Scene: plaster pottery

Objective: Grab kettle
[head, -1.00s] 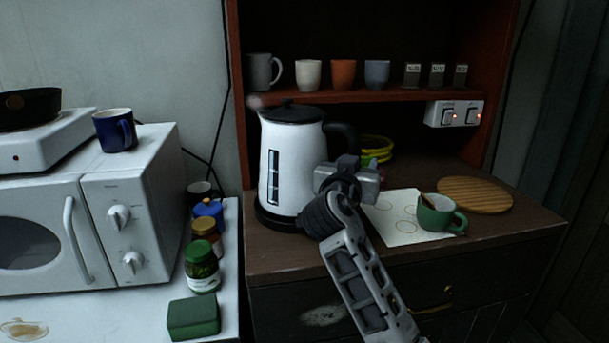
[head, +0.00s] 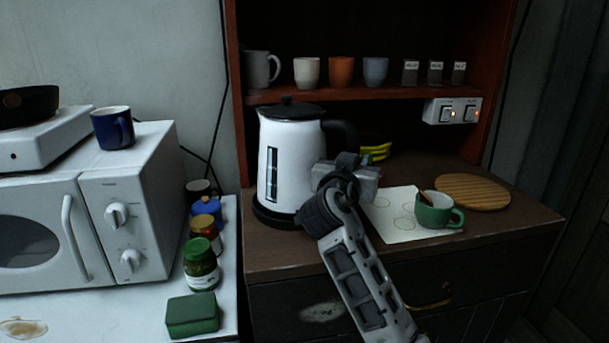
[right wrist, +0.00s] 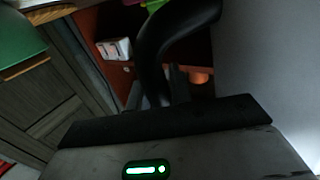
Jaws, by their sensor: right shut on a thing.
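A white kettle (head: 291,165) with a black lid and black handle stands upright on its dark round base (head: 275,217) on the brown cabinet top. My right gripper (head: 343,163) is at the kettle's right side, at the handle. In the right wrist view the black handle (right wrist: 160,50) runs down between the fingers, and my right gripper (right wrist: 165,98) is shut on it. The kettle's pale body (right wrist: 265,60) fills the right of that view. The fingertips are mostly hidden in the head view. My left gripper is not in view.
A green mug (head: 433,212) stands on a paper sheet (head: 395,220) right of my arm, near a round wooden board (head: 472,192). A shelf (head: 330,96) with several cups hangs above the kettle. Jars and a microwave (head: 85,215) stand to the left.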

